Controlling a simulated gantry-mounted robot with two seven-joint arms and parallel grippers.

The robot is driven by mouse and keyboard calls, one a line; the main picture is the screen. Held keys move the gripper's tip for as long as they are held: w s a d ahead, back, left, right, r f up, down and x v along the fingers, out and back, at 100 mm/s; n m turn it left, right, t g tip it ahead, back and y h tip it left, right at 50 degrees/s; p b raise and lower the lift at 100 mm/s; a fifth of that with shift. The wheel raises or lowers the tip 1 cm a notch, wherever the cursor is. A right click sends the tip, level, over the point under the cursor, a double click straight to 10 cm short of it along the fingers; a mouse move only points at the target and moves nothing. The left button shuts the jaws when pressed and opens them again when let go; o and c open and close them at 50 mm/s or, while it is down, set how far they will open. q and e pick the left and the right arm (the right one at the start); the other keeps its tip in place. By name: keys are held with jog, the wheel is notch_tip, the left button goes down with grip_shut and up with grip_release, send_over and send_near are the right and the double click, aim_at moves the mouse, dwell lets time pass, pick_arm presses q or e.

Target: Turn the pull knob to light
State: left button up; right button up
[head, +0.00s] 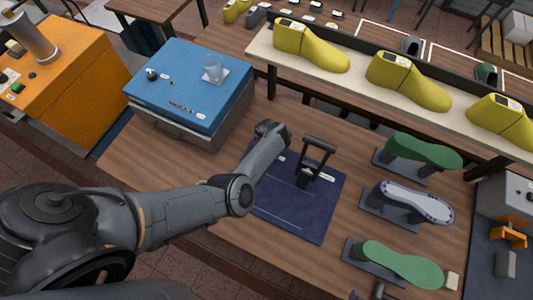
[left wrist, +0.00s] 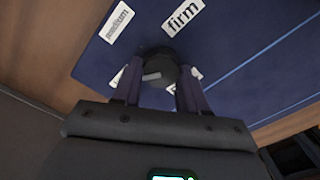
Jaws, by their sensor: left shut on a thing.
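The pull knob (left wrist: 157,68) is round and black with a pale pointer line on its face, standing on a dark blue panel (left wrist: 235,80). The line runs roughly left to right in the left wrist view. A "medium" label (left wrist: 119,22) lies up and left of the knob, a "firm" label (left wrist: 183,17) up and right. Other labels beside the knob are mostly hidden by the fingers. My left gripper (left wrist: 155,80) is shut on the knob, one finger on each side. In the head view my left gripper (head: 306,177) points down at the panel (head: 300,218).
A blue-topped box (head: 195,85) with a glass (head: 212,68) stands behind left. Shoe forms on stands, two green (head: 425,150) and one grey (head: 415,203), are at the right. Yellow lasts (head: 410,80) line a raised shelf behind. The wooden table (head: 290,255) is bare in front.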

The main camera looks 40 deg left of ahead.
pick_arm(q)
jog(key=shift+n, duration=0.3)
dwell(0.4)
jog(key=o, duration=1.1)
jog(key=shift+c, duration=0.2)
jog(key=shift+r, duration=0.1)
notch_tip(320, 180, up, 11)
jog(key=p, duration=0.2)
jog(key=shift+f, duration=0.2)
